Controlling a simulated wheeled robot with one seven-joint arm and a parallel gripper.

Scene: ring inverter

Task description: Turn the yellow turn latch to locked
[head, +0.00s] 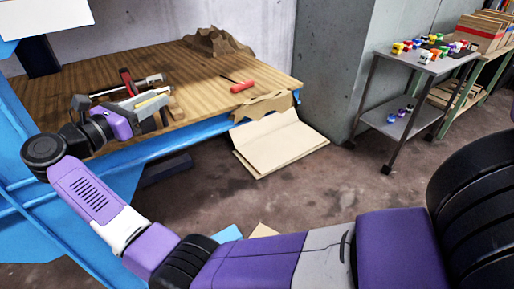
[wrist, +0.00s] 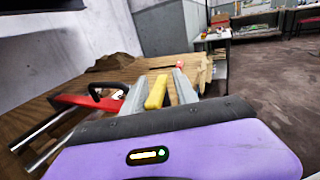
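A yellow bar-shaped piece (wrist: 156,92), which looks like the turn latch handle, lies between my gripper's fingers in the wrist view. My gripper (wrist: 160,80) has two grey fingers set apart, one on each side of it. The yellow piece is near the left finger, and a gap shows toward the right one; contact cannot be told. In the head view my gripper (head: 150,103) is over the left part of the wooden bench, with a small yellow strip beside the fingers. The latch's base and its angle are hidden.
The wooden bench (head: 200,68) has a blue frame. A red-handled tool (head: 243,86) lies right of my gripper. A red part with a black handle (wrist: 108,90) and metal rods (wrist: 40,128) are close on the left. An open cardboard piece (head: 280,140) lies on the floor.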

